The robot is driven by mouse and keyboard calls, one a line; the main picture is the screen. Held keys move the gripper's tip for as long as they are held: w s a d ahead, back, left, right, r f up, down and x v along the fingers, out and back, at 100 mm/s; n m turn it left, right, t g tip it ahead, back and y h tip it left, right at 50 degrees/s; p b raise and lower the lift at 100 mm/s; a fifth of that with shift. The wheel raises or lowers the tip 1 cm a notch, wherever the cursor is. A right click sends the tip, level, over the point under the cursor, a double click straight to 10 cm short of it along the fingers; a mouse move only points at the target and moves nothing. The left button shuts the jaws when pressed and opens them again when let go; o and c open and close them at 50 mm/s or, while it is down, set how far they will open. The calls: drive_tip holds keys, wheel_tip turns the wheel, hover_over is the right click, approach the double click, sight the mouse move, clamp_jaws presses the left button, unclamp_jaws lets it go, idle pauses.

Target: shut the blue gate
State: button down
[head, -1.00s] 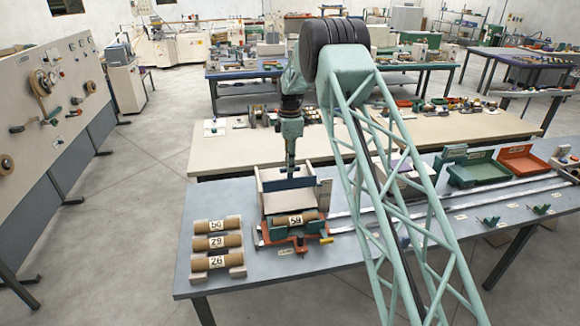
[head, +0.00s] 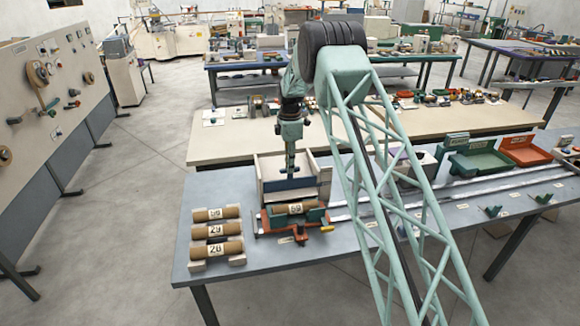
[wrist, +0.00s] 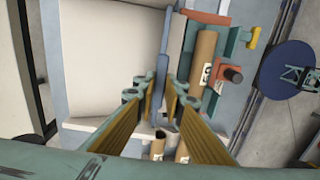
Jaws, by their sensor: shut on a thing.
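The blue gate (head: 289,184) is a dark blue strip across the front of a cream box (head: 272,165) on the bench. In the wrist view the gate is a thin blue bar (wrist: 163,62) running between my fingers. My gripper (head: 290,172) points straight down and is shut on the gate; its fingers show in the wrist view (wrist: 161,98). A cardboard tube marked 59 (head: 294,208) lies in a teal and red holder (head: 275,222) just in front of the gate. The gate's lower edge is partly hidden behind the tube and holder.
Several labelled cardboard tubes (head: 215,230) lie on a rack to the left. A yellow-tipped lever (head: 327,229) sticks out at the holder's right. Green (head: 480,163) and orange (head: 526,152) trays stand at the far right.

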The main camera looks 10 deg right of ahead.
drive_tip(key=shift+s+f, duration=0.1)
drive_tip(key=shift+f, duration=0.15)
drive_tip(key=c, duration=2.7)
unclamp_jaws()
drive_tip(key=shift+f, duration=0.1)
drive_tip(key=shift+r, duration=6.2)
drive_tip(key=shift+r, duration=0.1)
